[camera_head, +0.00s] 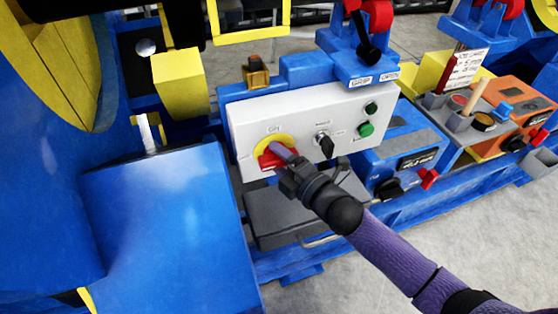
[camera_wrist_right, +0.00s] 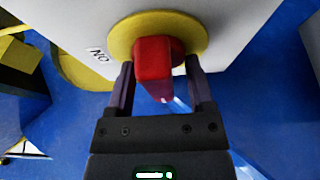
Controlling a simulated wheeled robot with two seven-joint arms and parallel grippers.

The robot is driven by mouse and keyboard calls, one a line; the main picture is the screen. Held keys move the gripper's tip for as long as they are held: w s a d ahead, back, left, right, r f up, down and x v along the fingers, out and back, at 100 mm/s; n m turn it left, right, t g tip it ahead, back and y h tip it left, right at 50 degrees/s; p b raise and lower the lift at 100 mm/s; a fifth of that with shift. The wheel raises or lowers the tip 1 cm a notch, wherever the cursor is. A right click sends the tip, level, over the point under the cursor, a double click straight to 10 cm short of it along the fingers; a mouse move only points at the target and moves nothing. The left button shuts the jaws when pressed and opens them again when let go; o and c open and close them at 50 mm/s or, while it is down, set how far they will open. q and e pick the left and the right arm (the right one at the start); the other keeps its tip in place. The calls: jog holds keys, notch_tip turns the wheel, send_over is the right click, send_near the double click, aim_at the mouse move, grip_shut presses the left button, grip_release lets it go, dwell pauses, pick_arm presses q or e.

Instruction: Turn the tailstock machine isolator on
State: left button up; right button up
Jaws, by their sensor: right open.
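The isolator is a red handle (camera_head: 270,158) on a round yellow plate (camera_head: 286,141), at the left end of a light grey control panel (camera_head: 305,110). An "ON" label sits beside the plate. In the right wrist view the red handle (camera_wrist_right: 154,68) stands out from the yellow plate (camera_wrist_right: 190,31). My right gripper (camera_head: 281,160) is at the isolator. In the wrist view its fingers (camera_wrist_right: 158,80) are open, one on each side of the red handle. I cannot tell whether they touch it. My left gripper is not in view.
The panel also has a black selector knob (camera_head: 326,145) and green buttons (camera_head: 366,130) to the right. A blue box (camera_head: 400,150) and an orange unit (camera_head: 510,105) stand further right. A large blue body (camera_head: 155,225) is close on the left.

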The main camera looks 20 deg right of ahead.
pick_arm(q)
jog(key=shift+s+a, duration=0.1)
pick_arm(e)
grip_shut()
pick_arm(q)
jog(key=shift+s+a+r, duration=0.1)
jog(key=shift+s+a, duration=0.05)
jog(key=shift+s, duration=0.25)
